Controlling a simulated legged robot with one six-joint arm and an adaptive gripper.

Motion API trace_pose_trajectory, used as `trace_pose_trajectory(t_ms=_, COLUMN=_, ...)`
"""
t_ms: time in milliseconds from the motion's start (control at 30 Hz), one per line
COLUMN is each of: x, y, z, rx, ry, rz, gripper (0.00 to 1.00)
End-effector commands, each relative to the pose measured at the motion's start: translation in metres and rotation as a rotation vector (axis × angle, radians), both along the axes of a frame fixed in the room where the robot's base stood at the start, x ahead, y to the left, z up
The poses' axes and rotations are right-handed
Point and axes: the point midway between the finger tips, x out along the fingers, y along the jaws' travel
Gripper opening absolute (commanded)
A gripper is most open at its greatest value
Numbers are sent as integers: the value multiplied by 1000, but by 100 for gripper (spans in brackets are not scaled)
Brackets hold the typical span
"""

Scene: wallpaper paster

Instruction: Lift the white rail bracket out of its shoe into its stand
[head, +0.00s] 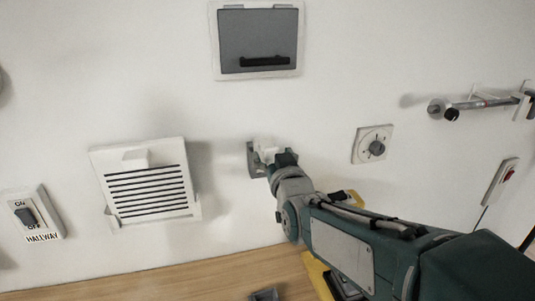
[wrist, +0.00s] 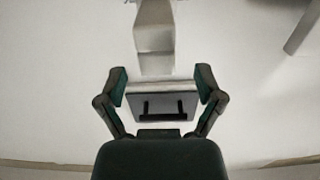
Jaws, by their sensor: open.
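The white rail bracket (head: 265,146) is at the wall in the middle of the head view, against a small grey shoe (head: 253,161). My gripper (head: 280,159) is right at it and partly hides both. In the wrist view my gripper (wrist: 161,86) is open, one finger on each side. A pale block, seemingly the bracket (wrist: 154,38), runs down from the top edge between and beyond the fingers. A grey plate with dark marks lies between the fingers; I cannot tell what it is. A small dark grey holder (head: 264,294), possibly the stand, shows at the bottom edge.
A louvred vent (head: 147,190) and a hallway switch (head: 27,215) are on the left. A grey-fronted panel (head: 257,40) is above. A round dial (head: 375,146), a rod on brackets (head: 480,104) and a red-switch box (head: 501,184) are on the right. A wooden surface (head: 200,278) runs below.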

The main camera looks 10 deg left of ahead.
Motion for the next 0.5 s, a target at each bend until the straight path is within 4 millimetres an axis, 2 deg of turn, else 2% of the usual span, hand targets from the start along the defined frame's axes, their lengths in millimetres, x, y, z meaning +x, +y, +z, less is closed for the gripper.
trace_pose_trajectory(t_ms=167, x=12, y=5, z=-1, rx=0, ry=1, rz=0, gripper=86)
trace_pose_trajectory(t_ms=400, x=45, y=15, z=-2, rx=-1, ry=2, rz=-1, gripper=86)
trace_pose_trajectory(t_ms=500, x=52, y=19, z=-1, rx=0, ry=1, rz=0, gripper=86)
